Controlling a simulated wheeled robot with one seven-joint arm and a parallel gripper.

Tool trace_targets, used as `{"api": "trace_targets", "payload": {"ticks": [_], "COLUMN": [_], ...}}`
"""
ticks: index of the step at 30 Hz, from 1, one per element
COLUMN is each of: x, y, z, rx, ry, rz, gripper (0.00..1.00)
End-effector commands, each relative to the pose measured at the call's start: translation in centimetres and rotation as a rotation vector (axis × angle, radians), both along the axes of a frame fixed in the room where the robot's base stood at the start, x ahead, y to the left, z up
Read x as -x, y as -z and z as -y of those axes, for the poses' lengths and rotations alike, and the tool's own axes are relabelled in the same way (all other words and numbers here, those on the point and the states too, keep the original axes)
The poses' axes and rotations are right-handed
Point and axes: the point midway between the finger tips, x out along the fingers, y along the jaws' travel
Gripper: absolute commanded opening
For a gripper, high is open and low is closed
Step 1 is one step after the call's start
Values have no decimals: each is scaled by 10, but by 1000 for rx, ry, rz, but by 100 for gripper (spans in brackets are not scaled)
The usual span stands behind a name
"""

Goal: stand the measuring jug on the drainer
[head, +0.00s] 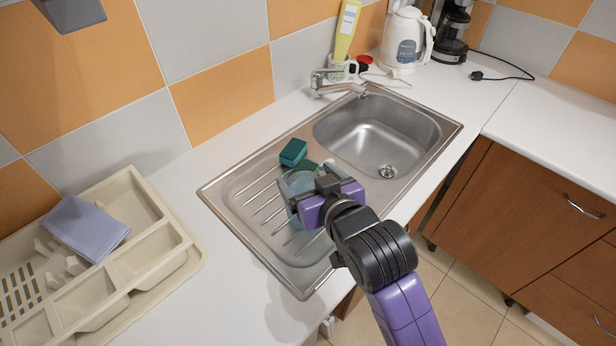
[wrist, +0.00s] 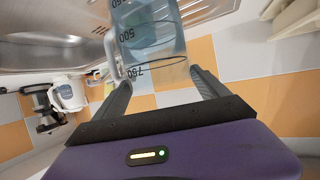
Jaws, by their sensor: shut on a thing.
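The measuring jug (wrist: 150,38) is clear and bluish, with dark 500 and 750 marks, between my fingers in the wrist view. In the head view only part of the jug (head: 297,190) shows, the rest hidden behind my gripper. My gripper (head: 306,196) is shut on the jug, and its two fingers also flank it in the wrist view (wrist: 158,80). The drainer (head: 243,192) is the ribbed steel left part of the sink unit. The jug is over the drainer's right part; I cannot tell whether it touches the surface.
A teal sponge (head: 293,152) lies on the drainer's back edge, close to the jug. The sink bowl (head: 372,138) is right of it, with the tap (head: 338,86) behind. A cream tray (head: 178,262) stands left on the counter. The drainer's left part is clear.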

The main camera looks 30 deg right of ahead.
Motion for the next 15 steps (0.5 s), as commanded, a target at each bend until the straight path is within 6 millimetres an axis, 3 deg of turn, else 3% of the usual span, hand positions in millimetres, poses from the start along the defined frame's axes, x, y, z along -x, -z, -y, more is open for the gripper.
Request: {"api": "trace_targets", "payload": {"ticks": [11, 12, 14, 15], "x": [-1, 0, 0, 0], "y": [0, 3, 3, 3], "z": [0, 0, 0, 0], "rx": [1, 0, 0, 0], "ry": [0, 0, 0, 0], "rz": [7, 0, 0, 0], "gripper": [11, 90, 100, 100]}}
